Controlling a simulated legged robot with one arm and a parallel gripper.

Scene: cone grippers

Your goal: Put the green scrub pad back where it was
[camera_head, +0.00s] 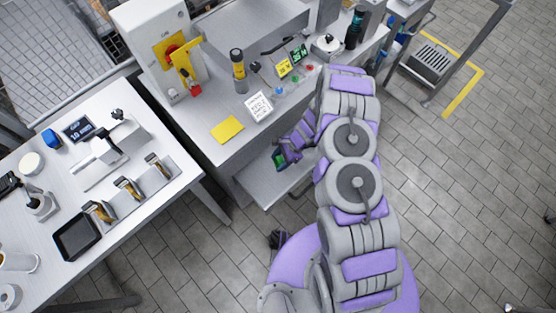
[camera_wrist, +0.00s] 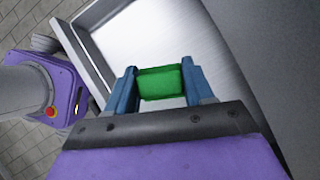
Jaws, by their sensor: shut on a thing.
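The green scrub pad (camera_wrist: 160,82) is held between the two blue fingers of my gripper (camera_wrist: 162,86) in the wrist view. My gripper is shut on it. In the head view the pad (camera_head: 280,161) shows as a small green patch at my gripper (camera_head: 279,160), in front of the workbench and over a metal tray or low shelf (camera_head: 262,188). In the wrist view the bare metal surface of this tray (camera_wrist: 185,35) with a raised rim lies beyond the pad. I cannot tell how high the pad is above it.
A second table (camera_head: 150,205) with tools and a dark tray (camera_head: 77,238) stands at left.

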